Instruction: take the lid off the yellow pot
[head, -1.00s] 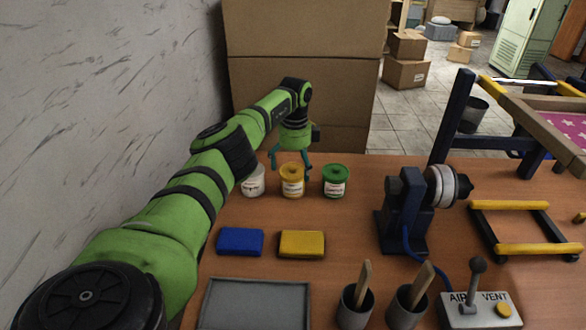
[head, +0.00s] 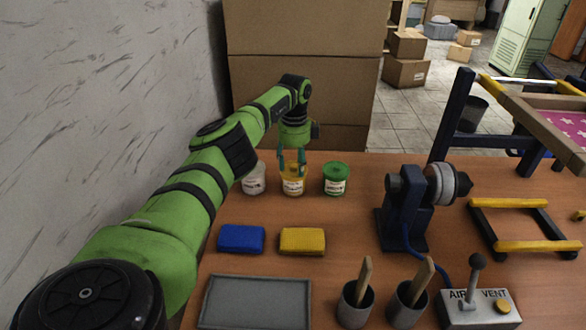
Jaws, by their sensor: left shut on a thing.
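The yellow pot (head: 293,187) stands on the table with a white label on its front, between a white pot and a green pot. My left gripper (head: 291,170) reaches down over it from above. Its teal fingers are shut on the yellow lid (head: 291,171) at the pot's top. I cannot tell whether the lid is still seated on the rim or slightly raised. My right gripper is not in view.
The white pot (head: 255,182) is close on the left and the green pot (head: 336,182) close on the right. Blue (head: 241,239) and yellow (head: 302,241) blocks lie in front, with a grey tray (head: 255,303) nearer. A dark machine (head: 405,210) stands to the right.

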